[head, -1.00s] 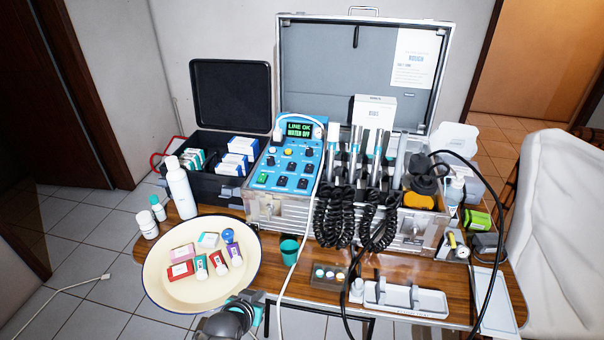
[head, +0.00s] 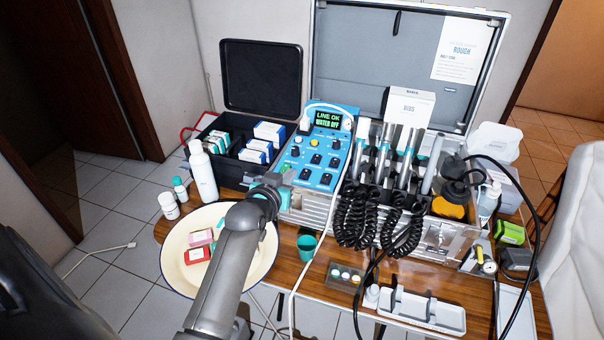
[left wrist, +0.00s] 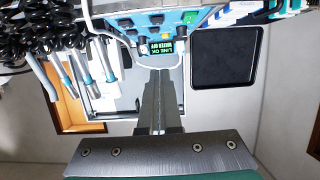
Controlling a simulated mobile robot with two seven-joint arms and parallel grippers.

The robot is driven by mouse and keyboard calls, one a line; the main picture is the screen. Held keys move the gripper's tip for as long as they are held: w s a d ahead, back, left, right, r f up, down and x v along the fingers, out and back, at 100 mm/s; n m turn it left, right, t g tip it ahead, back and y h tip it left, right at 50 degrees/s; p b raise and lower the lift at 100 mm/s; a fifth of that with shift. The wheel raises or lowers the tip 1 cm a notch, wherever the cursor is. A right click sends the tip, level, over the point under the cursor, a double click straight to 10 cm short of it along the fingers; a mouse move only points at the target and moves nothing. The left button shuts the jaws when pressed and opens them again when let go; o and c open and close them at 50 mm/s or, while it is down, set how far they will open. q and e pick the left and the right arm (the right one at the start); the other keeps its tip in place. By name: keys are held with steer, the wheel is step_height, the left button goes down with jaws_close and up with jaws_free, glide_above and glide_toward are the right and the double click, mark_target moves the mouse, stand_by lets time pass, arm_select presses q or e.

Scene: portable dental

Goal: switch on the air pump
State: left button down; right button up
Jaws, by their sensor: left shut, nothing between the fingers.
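The blue control panel (head: 318,155) sits in the open metal case, with a lit display (head: 327,119) reading "LINE OK" and "WATER OFF". Below it are several black knobs and switches, a yellow knob and a white one. My left gripper (head: 284,176) is shut and empty at the panel's lower left corner. Its closed fingers also show in the left wrist view (left wrist: 160,88). I cannot read the switch labels. My right gripper is out of view.
Handpieces with coiled black cords (head: 362,215) stand right of the panel. A white bottle (head: 203,172) and a cream basin (head: 181,272) are left of and under my arm. A teal cup (head: 307,245) stands in front of the case. A white hose runs down past the panel.

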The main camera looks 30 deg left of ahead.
arm_select(q)
steer(key=b, duration=0.3)
glide_above(305, 172)
steer(key=s, duration=0.3)
steer(key=f, duration=0.1)
steer(key=d+f, duration=0.1)
steer(key=f, duration=0.1)
steer(key=shift+s, duration=0.15)
step_height(305, 172, down, 3)
steer(key=shift+s+f+b, duration=0.1)
steer(key=shift+f+b, duration=0.1)
steer(key=shift+b, duration=0.15)
steer(key=shift+f, duration=0.35)
steer(key=shift+s+f, duration=0.1)
steer(key=shift+f, duration=0.25)
steer(key=shift+f+b, duration=0.25)
steer(key=shift+b, duration=0.1)
steer(key=shift+r, duration=0.1)
